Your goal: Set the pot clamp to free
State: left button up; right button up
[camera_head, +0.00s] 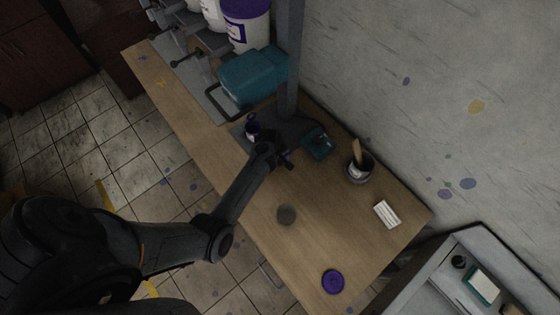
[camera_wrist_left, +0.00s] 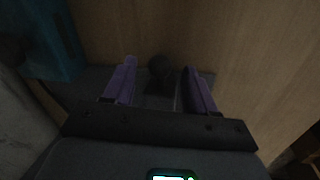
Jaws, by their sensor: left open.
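My left gripper (camera_head: 277,153) is low over the wooden bench, beside the grey base of the teal machine (camera_head: 252,76). In the left wrist view its two purple-lit fingers (camera_wrist_left: 155,92) are apart, with nothing clearly held between them. A dark rounded knob-like part (camera_wrist_left: 160,66) shows between and beyond the fingertips; I cannot tell if it is the pot clamp or whether a finger touches it. A small dark purple item with a pale patch (camera_head: 252,128) stands by the machine base, just behind the gripper. The clamp's setting cannot be read. My right gripper is out of view.
A teal block (camera_head: 319,144) sits right of the gripper. A grey post (camera_head: 289,60) stands behind. The bench's front right is mostly clear.

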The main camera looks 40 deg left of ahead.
pick_arm(q)
jog(key=shift+w+f, duration=0.15)
jog(key=shift+f, duration=0.6)
grip_shut()
